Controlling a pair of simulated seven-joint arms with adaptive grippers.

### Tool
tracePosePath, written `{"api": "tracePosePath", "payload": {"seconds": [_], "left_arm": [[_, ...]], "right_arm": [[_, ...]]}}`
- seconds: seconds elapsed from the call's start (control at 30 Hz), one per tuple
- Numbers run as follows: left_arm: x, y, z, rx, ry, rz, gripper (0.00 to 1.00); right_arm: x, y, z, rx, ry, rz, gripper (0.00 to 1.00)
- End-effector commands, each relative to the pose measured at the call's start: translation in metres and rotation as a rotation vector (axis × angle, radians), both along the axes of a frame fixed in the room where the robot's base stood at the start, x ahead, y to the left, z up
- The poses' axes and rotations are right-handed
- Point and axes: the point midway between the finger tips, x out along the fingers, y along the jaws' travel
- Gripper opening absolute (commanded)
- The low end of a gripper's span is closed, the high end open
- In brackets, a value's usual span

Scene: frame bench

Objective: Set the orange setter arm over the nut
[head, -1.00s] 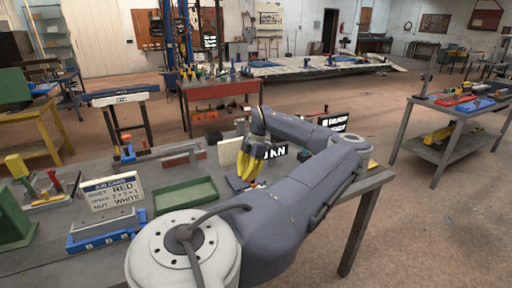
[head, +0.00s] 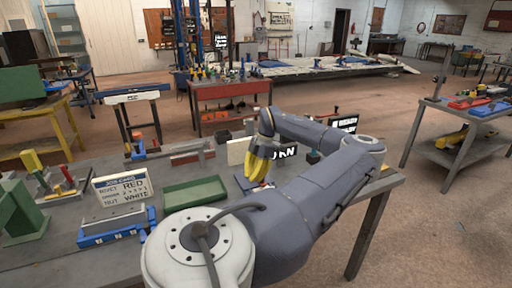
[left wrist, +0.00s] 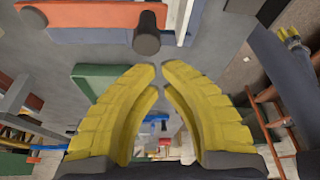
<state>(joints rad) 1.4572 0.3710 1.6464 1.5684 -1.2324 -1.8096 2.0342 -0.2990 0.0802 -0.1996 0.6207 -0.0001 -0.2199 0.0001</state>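My left gripper (head: 260,170) points down over the far right part of the bench, in front of a sign partly hidden by it. In the left wrist view its yellow fingers (left wrist: 159,70) nearly meet at the tips, with nothing seen between them. An orange-red bar (left wrist: 90,14) with a dark round knob (left wrist: 146,35) at its end lies beyond the fingertips; it looks like the setter arm. The fingers are apart from the knob. I cannot make out the nut. A small yellow-tipped shape (left wrist: 290,36) at the right may be my right gripper; its state is unclear.
On the bench (head: 90,258) stand a green tray (head: 194,194), a job card (head: 122,188) reading rivet red and nut white, and a blue fixture (head: 116,230). A black sign (head: 344,123) stands at the back right.

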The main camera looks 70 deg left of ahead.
Motion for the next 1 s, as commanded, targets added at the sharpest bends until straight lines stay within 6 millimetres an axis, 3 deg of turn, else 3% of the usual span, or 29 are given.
{"api": "tracePosePath", "payload": {"seconds": [0.13, 0.6, 1.0], "left_arm": [[-0.025, -0.009, 0.000, 0.000, 0.001, 0.005, 0.00], [0.002, 0.000, 0.076, -0.001, -0.001, -0.002, 0.00], [0.008, 0.002, 0.094, -0.001, 0.000, 0.000, 0.00]], "right_arm": [[0.000, -0.001, 0.000, -0.001, 0.001, 0.001, 0.44], [-0.001, -0.001, 0.000, -0.002, 0.002, 0.001, 0.44], [-0.002, 0.000, 0.000, 0.000, 0.002, 0.000, 0.44]]}}
